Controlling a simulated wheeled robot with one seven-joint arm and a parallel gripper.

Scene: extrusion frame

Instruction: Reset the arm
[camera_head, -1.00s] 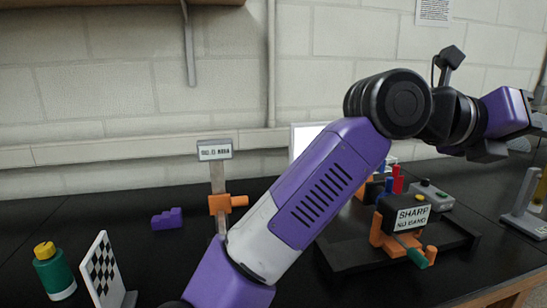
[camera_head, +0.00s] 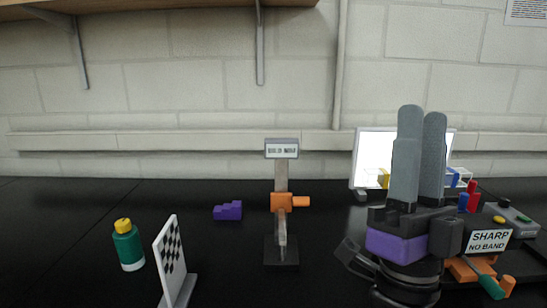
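My gripper (camera_head: 423,112) is at the right in the head view. It points straight up, with two long grey fingers side by side above a purple and black wrist. The fingers look closed together, with nothing seen between them. The gripper stands in front of the white panel and partly hides it. The rest of my arm is mostly below the picture's edge.
The black table holds a green bottle (camera_head: 128,248), a checkered board (camera_head: 172,260), a purple stepped block (camera_head: 228,211) and a stand with an orange clamp (camera_head: 283,202). At right are a "SHARP NO BAND" sign (camera_head: 488,241) and a white panel (camera_head: 372,155). A shelf (camera_head: 160,5) hangs above.

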